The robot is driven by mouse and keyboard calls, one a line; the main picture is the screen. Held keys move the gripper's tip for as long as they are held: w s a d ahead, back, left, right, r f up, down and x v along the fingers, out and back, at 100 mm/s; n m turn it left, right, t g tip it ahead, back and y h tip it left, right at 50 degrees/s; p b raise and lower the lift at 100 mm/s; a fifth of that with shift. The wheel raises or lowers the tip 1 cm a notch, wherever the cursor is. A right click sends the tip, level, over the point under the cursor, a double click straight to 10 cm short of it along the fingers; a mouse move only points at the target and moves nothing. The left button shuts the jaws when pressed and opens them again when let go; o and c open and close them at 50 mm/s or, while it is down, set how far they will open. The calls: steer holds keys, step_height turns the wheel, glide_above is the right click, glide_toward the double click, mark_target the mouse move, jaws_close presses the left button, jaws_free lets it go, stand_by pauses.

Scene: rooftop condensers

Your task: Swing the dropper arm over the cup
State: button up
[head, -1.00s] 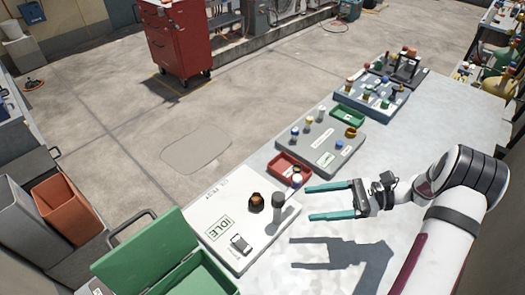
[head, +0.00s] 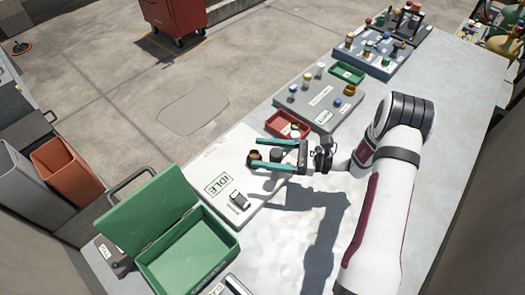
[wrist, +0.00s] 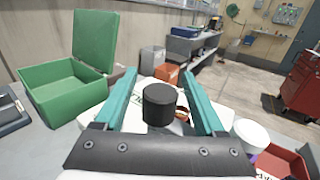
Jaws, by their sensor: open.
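My gripper (head: 254,152) is open over the white test board (head: 236,156), with its two teal fingers pointing left. A post with a dark cylindrical top (head: 277,156) stands between the fingers; in the wrist view the dark top (wrist: 160,103) shows a gap to each finger. A brown-amber cup (head: 254,157) is near the fingertips, partly hidden; in the wrist view its rim (wrist: 183,115) shows behind the dark top. A white rounded knob (wrist: 250,132) stands outside the right finger in the wrist view. I cannot tell whether it belongs to the dropper arm, whose link is hidden.
An IDLE label (head: 219,184) and a small switch-like part (head: 239,199) are on the board. An open green box (head: 187,255) stands at its near left. A red tray (head: 288,125) lies just beyond the gripper. Grey boards with several knobs stand farther back.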

steer(key=shift+a, duration=0.4)
jaws_close()
stand_by(1.2)
